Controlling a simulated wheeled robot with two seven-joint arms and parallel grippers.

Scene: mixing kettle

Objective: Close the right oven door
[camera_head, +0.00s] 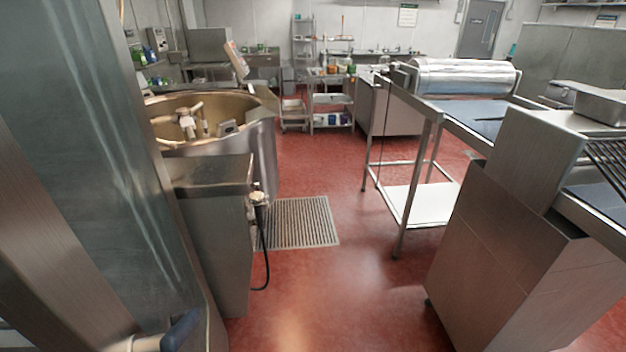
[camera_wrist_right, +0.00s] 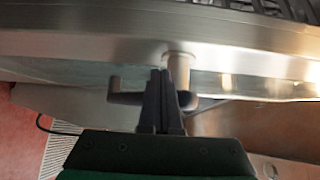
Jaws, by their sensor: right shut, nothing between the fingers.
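A large glass panel in a steel frame, which looks like the oven door (camera_head: 110,150), fills the left side of the head view. A dark blue handle (camera_head: 181,332) sticks out low on it. In the right wrist view, the door's steel frame (camera_wrist_right: 80,42) runs across the top, with a round handle post (camera_wrist_right: 180,58) below it. My right gripper (camera_wrist_right: 165,75) is shut and empty, its fingertips right by the post. The dark handle is partly hidden behind the fingers; I cannot tell whether they touch it. My left gripper is not in view.
A large round kettle (camera_head: 262,150) with a steel side cabinet (camera_head: 215,240) stands beyond the door. A steel counter unit (camera_head: 510,260) is at right, with a wheeled-looking table (camera_head: 430,108) behind it. Red floor (camera_head: 330,290) with a drain grate (camera_head: 300,222) lies clear between.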

